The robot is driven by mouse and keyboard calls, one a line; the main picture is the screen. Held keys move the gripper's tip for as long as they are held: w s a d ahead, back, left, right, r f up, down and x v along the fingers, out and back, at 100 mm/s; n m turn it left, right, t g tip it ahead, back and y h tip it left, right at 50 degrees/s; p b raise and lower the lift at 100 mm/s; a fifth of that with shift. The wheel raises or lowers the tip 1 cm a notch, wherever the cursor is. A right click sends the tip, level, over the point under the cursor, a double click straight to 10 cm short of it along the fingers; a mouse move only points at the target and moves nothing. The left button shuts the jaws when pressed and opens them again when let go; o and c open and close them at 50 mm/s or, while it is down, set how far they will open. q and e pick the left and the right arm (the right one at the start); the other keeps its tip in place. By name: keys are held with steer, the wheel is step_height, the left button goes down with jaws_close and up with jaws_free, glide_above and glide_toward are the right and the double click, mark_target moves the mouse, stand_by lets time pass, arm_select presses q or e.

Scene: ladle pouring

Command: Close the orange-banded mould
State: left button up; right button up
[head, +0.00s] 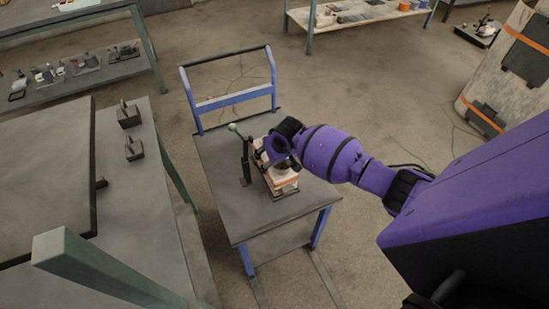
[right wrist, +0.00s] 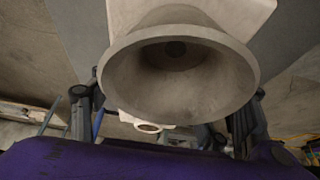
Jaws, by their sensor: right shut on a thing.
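The orange-banded mould (head: 284,181) stands on the cart top, with pale blocks and an orange band showing below my gripper. My right gripper (head: 277,156) is right above it, shut on a pale mould part; its fingers hide much of that part in the head view. In the right wrist view this mould part (right wrist: 180,75) shows a wide grey funnel mouth with a dark hole, between my fingers. A smaller pale piece with a round opening (right wrist: 148,127) shows beyond it. I cannot tell whether the held part touches the mould below. My left gripper is not in view.
The grey cart (head: 240,218) has a blue handle frame (head: 232,101) at its far end. A dark upright stand with a green-knobbed lever (head: 245,160) is close left of the mould. The cart's front is clear. A workbench (head: 150,215) is at left.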

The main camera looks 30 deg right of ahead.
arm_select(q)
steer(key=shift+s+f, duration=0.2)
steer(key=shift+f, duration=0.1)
arm_select(e)
steer(key=shift+w+f, duration=0.15)
steer(key=shift+f, duration=0.2)
stand_by(0.5)
steer(key=o, duration=2.1)
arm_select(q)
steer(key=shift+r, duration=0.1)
arm_select(e)
steer(key=shift+o, duration=0.4)
steer(key=shift+f, duration=0.1)
steer(key=shift+s+f, duration=0.15)
steer(key=shift+s, duration=0.1)
steer(key=v, duration=1.2)
steer(key=shift+w, duration=0.1)
